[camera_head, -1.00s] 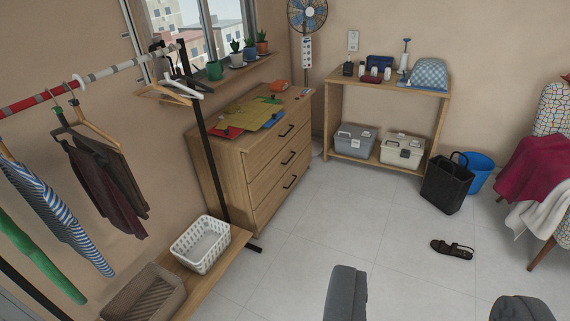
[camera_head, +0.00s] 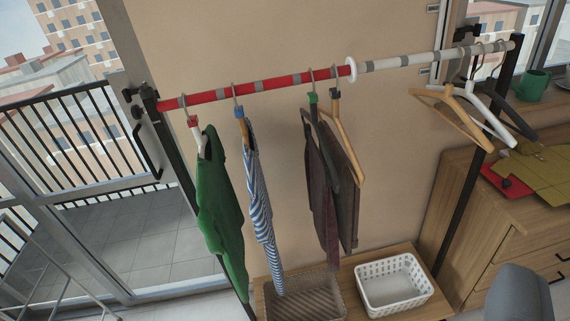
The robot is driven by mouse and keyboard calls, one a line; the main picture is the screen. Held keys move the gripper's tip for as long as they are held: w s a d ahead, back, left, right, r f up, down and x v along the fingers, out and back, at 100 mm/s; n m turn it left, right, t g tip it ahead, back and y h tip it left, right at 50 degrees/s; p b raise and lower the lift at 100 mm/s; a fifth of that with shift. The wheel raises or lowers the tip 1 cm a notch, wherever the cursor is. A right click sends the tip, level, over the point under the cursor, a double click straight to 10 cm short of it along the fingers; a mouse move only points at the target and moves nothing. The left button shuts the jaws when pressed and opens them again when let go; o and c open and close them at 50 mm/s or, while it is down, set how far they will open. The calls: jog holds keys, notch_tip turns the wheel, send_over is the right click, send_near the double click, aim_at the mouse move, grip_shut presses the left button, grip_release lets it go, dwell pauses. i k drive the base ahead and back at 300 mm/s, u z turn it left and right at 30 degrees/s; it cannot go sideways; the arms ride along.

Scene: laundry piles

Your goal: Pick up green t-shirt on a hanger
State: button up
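The green t-shirt (camera_head: 221,215) hangs at the left end of the clothes rail, on a hanger with a red part at its hook (camera_head: 193,122). It hangs edge-on to me, and its lower end reaches down past the rack's black left post (camera_head: 182,165). A dark grey piece of my gripper (camera_head: 517,293) shows at the lower right, well apart from the shirt. Only one finger seems to be in view, so its opening cannot be judged. I see nothing held at it.
On the red and white rail (camera_head: 290,82), a blue striped shirt (camera_head: 258,200) hangs beside the green one, then dark garments (camera_head: 330,190) and empty hangers (camera_head: 470,100). Baskets (camera_head: 393,284) sit on the wooden shelf below. A dresser (camera_head: 500,230) stands right. A balcony door is left.

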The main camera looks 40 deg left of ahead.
aim_at(221, 218)
jog(key=u, duration=0.65)
jog(key=i, duration=1.05)
jog(key=u, duration=0.75)
jog(key=k, duration=0.85)
jog(key=u, duration=0.15)
jog(key=i, duration=0.9)
jog(key=z, duration=0.05)
